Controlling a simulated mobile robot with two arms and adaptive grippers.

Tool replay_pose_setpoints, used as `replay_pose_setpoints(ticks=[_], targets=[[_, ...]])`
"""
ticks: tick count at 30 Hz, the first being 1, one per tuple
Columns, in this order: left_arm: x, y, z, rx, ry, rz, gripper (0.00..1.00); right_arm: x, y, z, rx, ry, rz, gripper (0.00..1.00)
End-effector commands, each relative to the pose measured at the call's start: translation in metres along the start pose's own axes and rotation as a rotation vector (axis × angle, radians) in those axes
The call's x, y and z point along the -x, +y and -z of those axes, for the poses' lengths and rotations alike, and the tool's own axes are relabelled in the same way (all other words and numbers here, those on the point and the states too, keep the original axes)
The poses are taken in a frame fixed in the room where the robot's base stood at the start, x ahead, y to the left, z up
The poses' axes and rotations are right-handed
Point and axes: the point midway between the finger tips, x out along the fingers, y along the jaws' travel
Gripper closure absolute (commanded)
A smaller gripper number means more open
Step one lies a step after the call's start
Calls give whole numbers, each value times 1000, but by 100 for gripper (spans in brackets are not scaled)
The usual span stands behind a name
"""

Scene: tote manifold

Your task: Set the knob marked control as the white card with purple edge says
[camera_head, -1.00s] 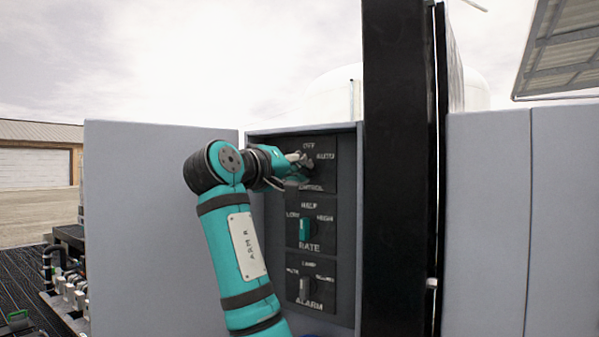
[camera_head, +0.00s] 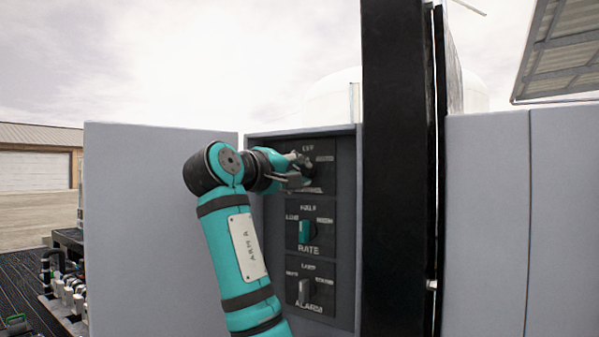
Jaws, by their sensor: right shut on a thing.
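The control knob (camera_head: 310,167) is on the top dark panel (camera_head: 325,178) of the recessed cabinet. My right gripper (camera_head: 303,169) reaches it from the left and is shut on it. The fingers cover most of the knob, so I cannot read where it points. The word OFF shows above the knob; the label to its right is blurred, and the gripper partly hides the label below. No white card with a purple edge is in view. My left gripper is not in view.
Below are the rate knob (camera_head: 305,231), teal and upright, and the grey alarm knob (camera_head: 303,291). An open grey door (camera_head: 140,230) stands left of the cabinet. A black post (camera_head: 393,170) stands close on the right, with grey panels (camera_head: 490,220) beyond it.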

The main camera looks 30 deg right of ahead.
Motion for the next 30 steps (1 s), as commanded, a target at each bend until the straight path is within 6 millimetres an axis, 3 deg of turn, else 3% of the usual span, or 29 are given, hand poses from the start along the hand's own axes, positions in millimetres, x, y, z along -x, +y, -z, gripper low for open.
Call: replay_pose_setpoints(ticks=[1,2,6,17,20,30], targets=[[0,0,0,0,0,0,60,1,4,2,0,7,-8,100],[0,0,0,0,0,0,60,1,4,2,0,7,-8,81],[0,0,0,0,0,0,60,0,3,1,-1,5,-5,63],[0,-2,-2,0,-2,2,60,6,1,1,-1,4,-2,62],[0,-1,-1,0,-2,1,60,20,0,1,-1,4,-2,62],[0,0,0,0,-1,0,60,91,0,2,-1,6,-2,62]])
